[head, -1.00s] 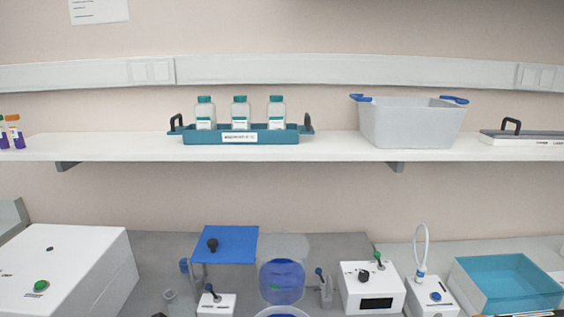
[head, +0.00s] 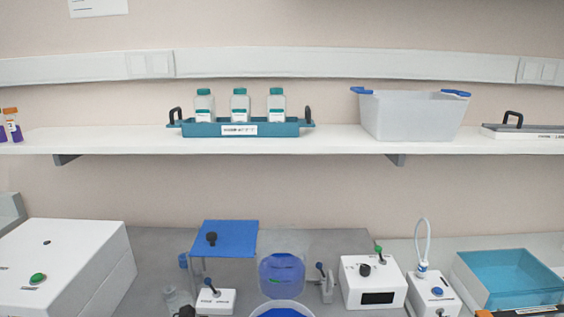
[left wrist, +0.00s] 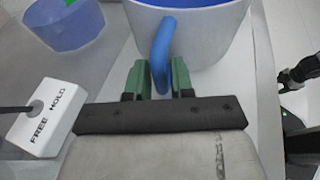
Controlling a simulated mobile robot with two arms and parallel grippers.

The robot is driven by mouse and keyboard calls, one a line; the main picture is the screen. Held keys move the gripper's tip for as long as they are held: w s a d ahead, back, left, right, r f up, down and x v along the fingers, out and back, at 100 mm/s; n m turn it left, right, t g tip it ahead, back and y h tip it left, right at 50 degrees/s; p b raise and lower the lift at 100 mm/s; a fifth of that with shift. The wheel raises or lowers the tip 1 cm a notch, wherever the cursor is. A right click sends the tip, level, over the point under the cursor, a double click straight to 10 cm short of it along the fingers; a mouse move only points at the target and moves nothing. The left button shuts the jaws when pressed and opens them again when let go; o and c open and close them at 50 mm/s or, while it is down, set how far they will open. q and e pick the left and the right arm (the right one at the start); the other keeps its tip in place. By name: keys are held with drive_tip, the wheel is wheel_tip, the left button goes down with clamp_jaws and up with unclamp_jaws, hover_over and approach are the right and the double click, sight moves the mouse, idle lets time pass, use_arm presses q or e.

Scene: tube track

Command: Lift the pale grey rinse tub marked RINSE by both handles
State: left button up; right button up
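A round pale tub (head: 262,313) with blue inside is cut by the bottom edge of the head view. In the left wrist view the pale grey tub (left wrist: 205,40) shows large, with blue inside and a blue handle (left wrist: 161,55) on its near side. No RINSE mark is readable. My left gripper (left wrist: 157,75) has its green fingers on either side of this handle, apart, with the handle between them; I see no clear grip. The tub's far handle is out of view.
A white box (left wrist: 38,120) marked FREE and HOLD, with a lever, stands close to my left gripper. A clear blue-filled vessel (head: 282,275) stands just behind the tub. A blue-handled grey bin (head: 412,118) and a teal tray (head: 190,130) of bottles sit on the shelf.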

use_arm(q)
clamp_jaws()
drive_tip(key=shift+o, duration=0.3)
unclamp_jaws()
drive_tip(key=shift+d+r, duration=0.1)
drive_tip(key=shift+r, duration=0.15)
drive_tip(key=o, duration=0.4)
drive_tip(key=shift+f, duration=0.2)
